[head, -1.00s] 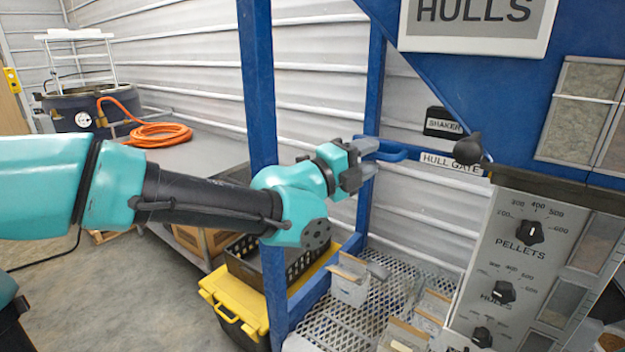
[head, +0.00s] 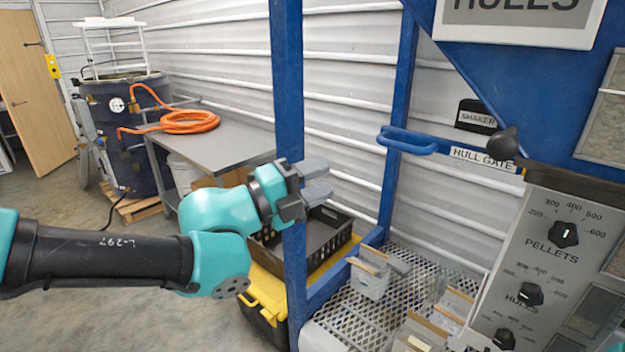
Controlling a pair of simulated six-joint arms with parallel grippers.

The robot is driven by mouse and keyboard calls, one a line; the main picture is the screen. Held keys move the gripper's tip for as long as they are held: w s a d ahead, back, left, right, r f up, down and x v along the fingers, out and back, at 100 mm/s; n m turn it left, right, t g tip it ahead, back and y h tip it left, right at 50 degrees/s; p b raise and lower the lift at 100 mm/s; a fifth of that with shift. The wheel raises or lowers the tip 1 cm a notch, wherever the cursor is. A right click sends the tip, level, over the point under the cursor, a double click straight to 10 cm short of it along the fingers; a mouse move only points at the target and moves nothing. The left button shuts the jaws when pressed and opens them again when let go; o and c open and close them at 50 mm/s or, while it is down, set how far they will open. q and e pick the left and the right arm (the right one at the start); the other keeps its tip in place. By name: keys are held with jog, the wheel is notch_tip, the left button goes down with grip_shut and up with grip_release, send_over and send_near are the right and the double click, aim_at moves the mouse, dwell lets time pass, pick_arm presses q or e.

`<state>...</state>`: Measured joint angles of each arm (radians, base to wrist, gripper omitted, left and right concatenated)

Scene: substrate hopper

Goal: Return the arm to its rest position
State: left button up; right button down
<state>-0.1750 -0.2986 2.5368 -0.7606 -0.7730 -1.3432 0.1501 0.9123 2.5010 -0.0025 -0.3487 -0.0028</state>
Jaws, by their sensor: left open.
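My left gripper (head: 318,181) is in the middle of the head view, in front of the blue frame post (head: 288,90). Its two grey fingers are apart, point right and hold nothing. The blue hull gate handle (head: 408,141) is up and to the right of the fingers, clear of them. The HULL GATE label (head: 483,160) sits on the blue bar beside it. My right gripper is out of view; only a sliver of teal shows at the bottom right corner.
A perforated metal shelf (head: 345,318) holds several small boxes below the gripper. A black crate (head: 335,238) sits on a yellow-lidded bin (head: 268,285). The dial panel (head: 550,262) stands at right. Behind are a metal bench (head: 225,150) and an orange hose (head: 190,122). Floor at left is open.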

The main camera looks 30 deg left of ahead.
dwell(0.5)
pick_arm(q)
jog(key=w+a+f+n+g+y, duration=0.1)
jog(key=w+f+n+g+y, duration=0.3)
jog(key=f, duration=0.7)
jog(key=w+f+n, duration=0.3)
jog(key=f+n, duration=0.3)
jog(key=f, duration=0.5)
jog(key=w+a+f+n+g+y, duration=0.1)
jog(key=w+f+n+g+y, duration=0.3)
jog(key=f, duration=0.6)
jog(key=s+f+n+g, duration=0.2)
jog(key=s+f+n, duration=0.2)
jog(key=f, duration=0.6)
jog(key=s+f+n+g, duration=0.2)
jog(key=s+f+n, duration=0.3)
jog(key=f, duration=0.5)
jog(key=s+f+n+g, duration=0.3)
jog(key=s+f+n, duration=0.2)
jog(key=f, duration=0.5)
jog(key=s, duration=0.2)
jog(key=shift+s+d+f+y, duration=0.25)
jog(key=shift+s+d+y, duration=0.05)
jog(key=shift+s+d, duration=0.1)
